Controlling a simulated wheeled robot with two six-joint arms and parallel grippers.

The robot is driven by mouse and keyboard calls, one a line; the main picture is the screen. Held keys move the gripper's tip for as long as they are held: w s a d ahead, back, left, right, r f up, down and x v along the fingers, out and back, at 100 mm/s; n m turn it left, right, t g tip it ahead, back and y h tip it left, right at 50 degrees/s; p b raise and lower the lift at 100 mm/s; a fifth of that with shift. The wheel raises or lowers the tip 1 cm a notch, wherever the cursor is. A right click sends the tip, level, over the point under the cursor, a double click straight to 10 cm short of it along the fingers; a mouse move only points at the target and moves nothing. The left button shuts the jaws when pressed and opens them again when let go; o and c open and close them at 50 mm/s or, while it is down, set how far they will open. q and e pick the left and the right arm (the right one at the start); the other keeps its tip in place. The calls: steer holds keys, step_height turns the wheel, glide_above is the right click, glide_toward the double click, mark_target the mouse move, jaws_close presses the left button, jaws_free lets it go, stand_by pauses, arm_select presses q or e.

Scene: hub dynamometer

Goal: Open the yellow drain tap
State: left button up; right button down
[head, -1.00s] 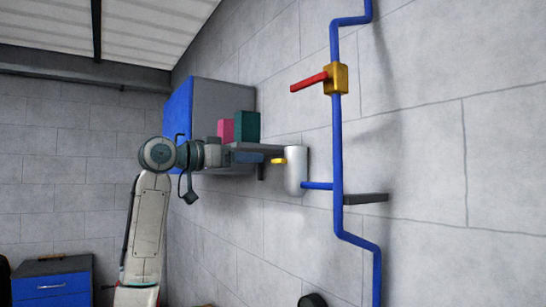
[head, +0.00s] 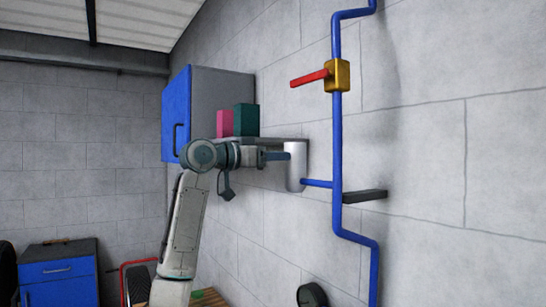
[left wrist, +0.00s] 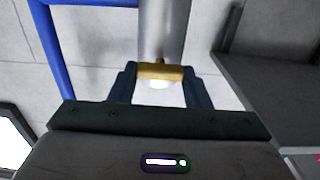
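The yellow drain tap (left wrist: 161,72) shows in the left wrist view on the front of a grey metal cylinder (left wrist: 165,30). The tap's bar lies crosswise between the two dark fingers of my left gripper (left wrist: 161,85). The fingers are spread, one on each side of the bar, and very near its ends; I cannot tell whether they touch it. In the head view my left gripper (head: 279,156) is up against the cylinder (head: 297,168), and the tap is hidden behind it. My right gripper is not in view.
A blue pipe (head: 337,160) with a red-handled valve (head: 310,78) runs down the wall right of the cylinder. A shelf (head: 270,143), a pink box (head: 225,122), a green box (head: 245,120) and a blue-doored cabinet (head: 178,115) are close to my left arm.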

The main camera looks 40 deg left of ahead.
arm_select(q)
steer(key=shift+c, duration=1.4)
steer(key=shift+a+f+n+b, duration=0.1)
steer(key=shift+n+b, duration=1.05)
steer(key=shift+n, duration=2.8)
steer(key=shift+a+f+n+b, duration=0.1)
steer(key=shift+n+b, duration=1)
steer(key=shift+n, duration=2.85)
steer(key=shift+r, duration=0.1)
steer(key=o, duration=1)
